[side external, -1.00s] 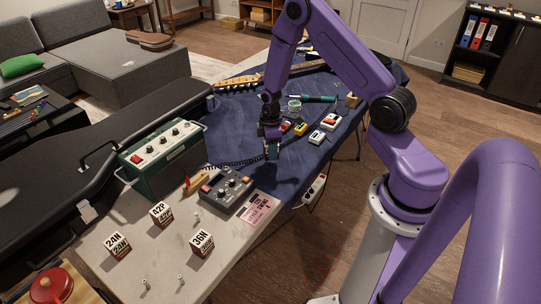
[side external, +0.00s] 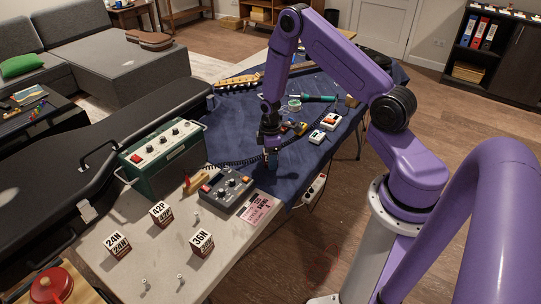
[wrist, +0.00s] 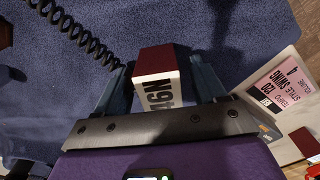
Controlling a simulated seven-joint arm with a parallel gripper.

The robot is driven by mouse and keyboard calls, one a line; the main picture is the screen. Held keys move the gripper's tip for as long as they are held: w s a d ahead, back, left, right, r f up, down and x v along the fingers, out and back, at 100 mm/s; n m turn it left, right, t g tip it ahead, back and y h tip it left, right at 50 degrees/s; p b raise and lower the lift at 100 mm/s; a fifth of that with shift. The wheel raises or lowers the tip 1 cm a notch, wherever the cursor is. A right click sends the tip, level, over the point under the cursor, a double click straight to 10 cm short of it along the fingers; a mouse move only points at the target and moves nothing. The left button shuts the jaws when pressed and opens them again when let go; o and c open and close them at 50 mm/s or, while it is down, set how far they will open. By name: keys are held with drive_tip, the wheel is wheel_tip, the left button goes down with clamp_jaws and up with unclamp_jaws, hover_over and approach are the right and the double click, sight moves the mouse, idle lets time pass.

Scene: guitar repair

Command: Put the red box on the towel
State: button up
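A dark red box (wrist: 155,60) with a white, black-lettered side shows in the wrist view, between the two blue fingers of my gripper (wrist: 162,78). The fingers lie along its two sides and appear shut on it. In the side view my gripper (side external: 271,160) points down low over the near part of the blue towel (side external: 232,133), and the box is mostly hidden there. The towel also shows in the wrist view (wrist: 240,25). Whether the box touches it is hard to tell.
A grey pedal unit (side external: 228,187) and a pink-labelled card (side external: 258,208) sit just nearer. A green amplifier (side external: 163,152) and coiled cable (wrist: 85,42) are at the left. Small pedals (side external: 328,122) lie beyond. Several red-and-white boxes (side external: 202,243) stand on the bare table.

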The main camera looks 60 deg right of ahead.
drive_tip(key=shift+r, duration=0.1)
wheel_tip(320, 180, up, 12)
drive_tip(key=s+a+r+n, duration=0.1)
drive_tip(key=s+a+r, duration=0.2)
drive_tip(key=a+r, duration=0.45)
drive_tip(key=s+a+r, duration=0.3)
drive_tip(key=s+a, duration=0.4)
drive_tip(key=a, duration=0.2)
drive_tip(key=s+a+r+n, duration=0.1)
drive_tip(key=s+r, duration=0.1)
drive_tip(key=s, duration=0.6)
drive_tip(key=s+a+r+n, duration=0.1)
drive_tip(key=s+r, duration=0.2)
drive_tip(key=s, duration=0.6)
drive_tip(key=shift+s+a+r+n, duration=0.15)
drive_tip(key=shift+s+r+n, duration=0.05)
drive_tip(key=shift+r+n, duration=0.15)
